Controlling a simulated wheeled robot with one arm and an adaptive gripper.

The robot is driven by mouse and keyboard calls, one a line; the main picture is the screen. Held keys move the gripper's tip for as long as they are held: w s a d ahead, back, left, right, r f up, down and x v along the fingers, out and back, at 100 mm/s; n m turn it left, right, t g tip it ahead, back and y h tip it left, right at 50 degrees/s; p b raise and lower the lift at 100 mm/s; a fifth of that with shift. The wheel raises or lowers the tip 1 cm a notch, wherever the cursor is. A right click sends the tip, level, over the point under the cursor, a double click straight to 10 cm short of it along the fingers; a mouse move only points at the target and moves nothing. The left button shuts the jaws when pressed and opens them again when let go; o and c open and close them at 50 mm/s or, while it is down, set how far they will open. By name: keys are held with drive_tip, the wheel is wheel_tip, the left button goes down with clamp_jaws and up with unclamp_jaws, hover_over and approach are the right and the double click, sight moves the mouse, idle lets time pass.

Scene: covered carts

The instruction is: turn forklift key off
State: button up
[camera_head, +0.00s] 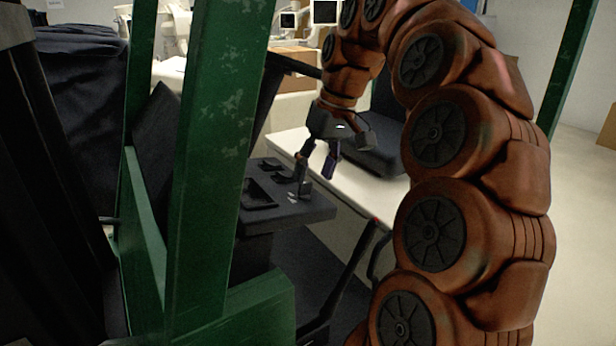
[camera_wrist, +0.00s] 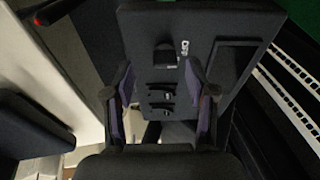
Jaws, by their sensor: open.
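The forklift's dark control panel (camera_wrist: 140,30) fills the upper middle of the wrist view. A small silver key-like piece (camera_wrist: 184,47) sits on it, right of a dark square part (camera_wrist: 165,57). My gripper (camera_wrist: 159,72) is open, with nothing between its purple-lined fingers. The silver piece shows between the fingers, nearer the right one, apparently beyond the tips. In the head view, my gripper (camera_head: 317,160) points down at the right side of the panel (camera_head: 318,209). Small controls show beside the left finger there; I cannot tell the key among them.
Two small dark levers (camera_wrist: 161,108) show on the panel between my fingers. A recessed tray (camera_wrist: 232,65) lies to their right. A green forklift post (camera_head: 215,130) stands left of the panel in the head view. A black seat (camera_head: 375,150) lies behind my gripper.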

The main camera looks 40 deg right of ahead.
drive_tip(key=s+d, duration=0.7)
drive_tip(key=d, duration=0.1)
drive_tip(key=shift+s, duration=0.3)
drive_tip(key=shift+s+d, duration=0.1)
drive_tip(key=shift+d, duration=0.05)
